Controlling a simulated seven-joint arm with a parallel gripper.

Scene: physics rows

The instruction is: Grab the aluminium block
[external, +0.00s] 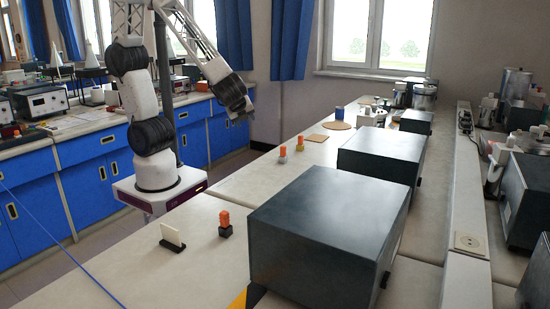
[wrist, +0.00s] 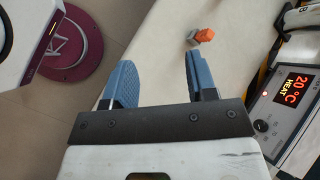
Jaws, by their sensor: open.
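In the wrist view a small grey block (wrist: 192,38), which may be the aluminium block, sits on the pale bench against an orange block (wrist: 205,35). My gripper (wrist: 157,64) is open, its two blue fingers apart with nothing between them. The grey block lies beyond the fingertips, toward the top of the picture and near the right finger's line. In the external view my gripper (external: 240,106) hangs at the end of the arm, well apart from the small pieces. An orange piece on a dark base (external: 226,231) stands on the near bench there; I cannot tell whether it is the same pair.
A white plate in a dark holder (external: 172,237) stands left of the orange piece. A large dark box (external: 325,225) fills the bench to its right. Two more small orange-topped pieces (external: 300,143) stand farther back. A heater with a display (wrist: 293,92) is at the right.

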